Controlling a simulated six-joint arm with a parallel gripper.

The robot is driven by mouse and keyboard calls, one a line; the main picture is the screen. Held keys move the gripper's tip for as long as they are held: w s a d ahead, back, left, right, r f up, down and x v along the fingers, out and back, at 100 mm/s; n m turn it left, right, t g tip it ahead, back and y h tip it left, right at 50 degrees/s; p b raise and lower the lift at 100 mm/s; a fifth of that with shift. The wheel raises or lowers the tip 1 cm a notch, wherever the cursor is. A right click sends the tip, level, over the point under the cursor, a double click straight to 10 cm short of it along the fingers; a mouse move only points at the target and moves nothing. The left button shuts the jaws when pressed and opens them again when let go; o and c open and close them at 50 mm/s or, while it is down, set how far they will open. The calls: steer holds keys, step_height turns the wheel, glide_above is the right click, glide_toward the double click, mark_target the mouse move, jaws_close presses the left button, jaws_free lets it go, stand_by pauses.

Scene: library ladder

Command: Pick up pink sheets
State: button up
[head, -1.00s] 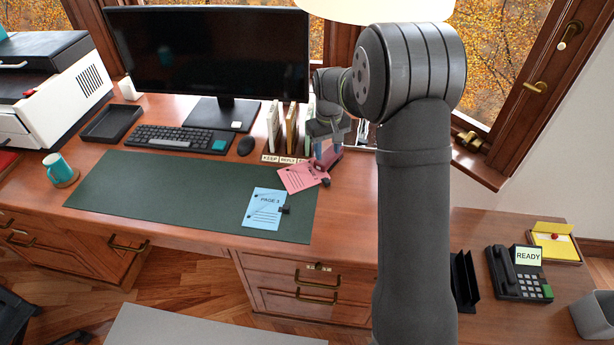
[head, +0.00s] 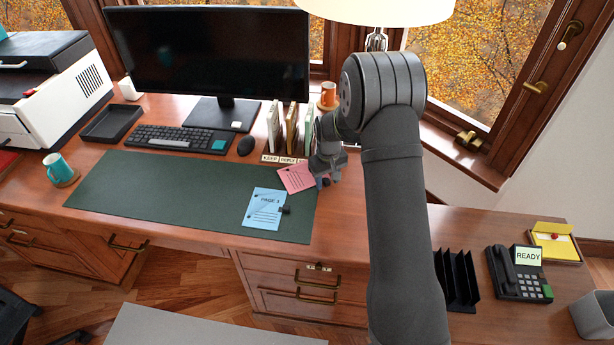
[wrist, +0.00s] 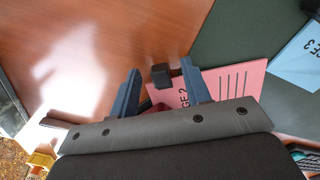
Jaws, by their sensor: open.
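The pink sheets (head: 294,179) lie at the right end of the green desk mat, partly over its edge, with a black clip at their right end. In the wrist view the pink sheets (wrist: 232,85) read as page 2, and their black clip (wrist: 161,73) shows between my fingertips. My gripper (head: 323,182) is low over the clip end, pointing down. In the wrist view my gripper (wrist: 160,80) has its two blue-grey fingers apart, one on each side of the clip. Part of the sheets is hidden behind the fingers and gripper body. I cannot tell whether the fingers touch anything.
Blue sheets (head: 264,208) with a black clip lie on the green mat (head: 150,190), left of the pink ones. Upright folders (head: 290,128) with label cards stand just behind. An orange mug (head: 328,95) stands near the window. Bare desk lies around the gripper's right.

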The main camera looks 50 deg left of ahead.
jaws_close()
stand_by(0.3)
steer(key=s+d, duration=0.4)
steer(key=d, duration=1)
steer(key=s+d, duration=0.4)
steer(key=d, duration=1)
steer(key=s+d, duration=0.5)
steer(key=d, duration=1)
